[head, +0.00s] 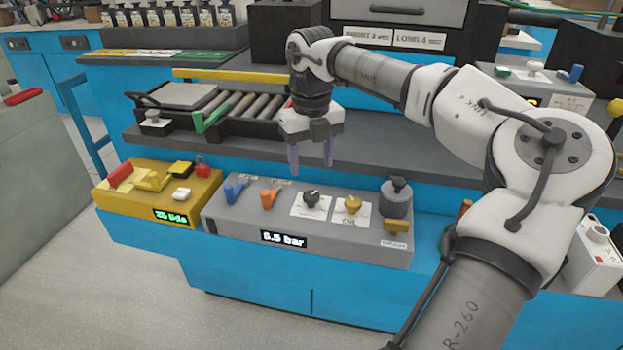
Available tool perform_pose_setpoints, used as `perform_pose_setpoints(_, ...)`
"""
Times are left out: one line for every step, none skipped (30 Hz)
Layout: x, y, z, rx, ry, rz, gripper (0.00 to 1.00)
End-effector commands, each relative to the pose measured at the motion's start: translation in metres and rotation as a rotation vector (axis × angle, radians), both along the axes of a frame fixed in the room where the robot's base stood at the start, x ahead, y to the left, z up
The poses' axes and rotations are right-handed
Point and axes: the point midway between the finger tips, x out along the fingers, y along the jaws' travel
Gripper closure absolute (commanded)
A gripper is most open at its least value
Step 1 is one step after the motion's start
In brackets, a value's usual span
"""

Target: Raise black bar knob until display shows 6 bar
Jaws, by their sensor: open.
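A grey control box (235,231) sits on the blue bench front. Its display (284,239) reads what looks like 5.5 bar. A black knob (312,198) stands on a white label plate on top of the box, with a yellow knob (352,204) to its right. A larger dark knob (397,185) on a round grey base stands at the box's right end. My gripper (312,172) points down above and behind the black knob. Its two purple fingers are apart with nothing between them. The fingers look clear of the knob, but the exact gap cannot be told.
Blue (233,191) and orange (269,197) levers stand left of the black knob. A yellow box (111,201) with a red handle and a green-lit display adjoins on the left. A roller conveyor (232,103) lies behind my gripper.

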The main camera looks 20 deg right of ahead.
Motion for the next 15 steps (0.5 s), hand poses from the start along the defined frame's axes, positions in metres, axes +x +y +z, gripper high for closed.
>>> perform_pose_setpoints(0.001,0.000,0.013,-0.002,-0.003,-0.001,0.44)
perform_pose_setpoints(0.001,0.000,0.019,-0.003,-0.003,-0.001,0.44)
perform_pose_setpoints(0.000,0.000,0.027,-0.002,-0.002,-0.001,0.44)
perform_pose_setpoints(0.000,0.000,0.032,-0.001,-0.002,-0.002,0.44)
perform_pose_setpoints(0.000,0.000,0.037,-0.001,-0.001,-0.001,0.44)
perform_pose_setpoints(0.000,0.000,0.042,-0.001,-0.001,-0.001,0.44)
perform_pose_setpoints(0.000,0.000,0.046,-0.001,-0.001,0.000,0.44)
perform_pose_setpoints(0.000,0.000,0.050,-0.001,-0.001,0.000,0.44)
perform_pose_setpoints(0.000,0.000,0.053,-0.001,0.000,0.000,0.44)
perform_pose_setpoints(0.000,0.000,0.055,-0.001,0.000,0.001,0.44)
perform_pose_setpoints(0.000,0.000,0.057,-0.001,0.000,0.001,0.44)
perform_pose_setpoints(0.000,0.000,0.058,-0.001,0.000,0.001,0.44)
perform_pose_setpoints(0.000,0.000,0.059,-0.001,0.000,0.001,0.44)
perform_pose_setpoints(0.000,0.000,0.059,-0.001,0.001,0.001,0.44)
perform_pose_setpoints(0.000,0.000,0.060,-0.001,0.001,0.000,0.44)
